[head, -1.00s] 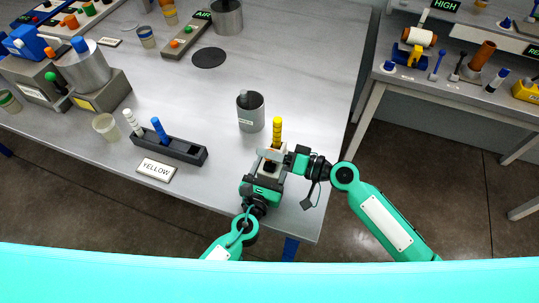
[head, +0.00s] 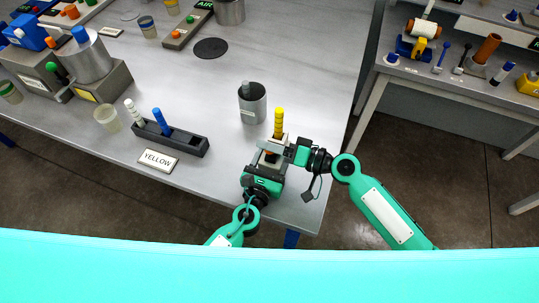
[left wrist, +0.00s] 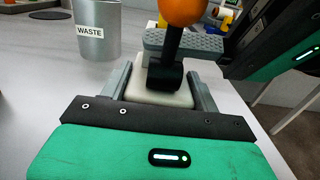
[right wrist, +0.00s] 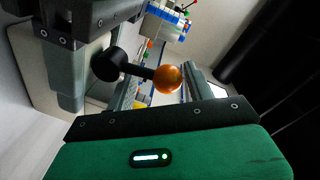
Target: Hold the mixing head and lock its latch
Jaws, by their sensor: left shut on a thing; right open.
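The mixing head is a pale block with a yellow stick (head: 278,122) standing upright beside it in the head view. Its body (left wrist: 158,97) shows between the fingers of my left gripper (left wrist: 162,92), which is shut on it. The latch is a black lever (left wrist: 165,75) with an orange ball knob (right wrist: 167,79). The lever stands up from the block in the left wrist view. My right gripper (head: 268,148) is open over the block. In the right wrist view the knob is between its fingers, with a gap on the right side. The knob is hidden in the head view.
A grey waste cup (head: 252,104) stands just behind the mixing head. A dark rack (head: 172,138) with a blue and a white stick and a YELLOW sign (head: 158,161) are to the left. The table's right edge is close to my right arm.

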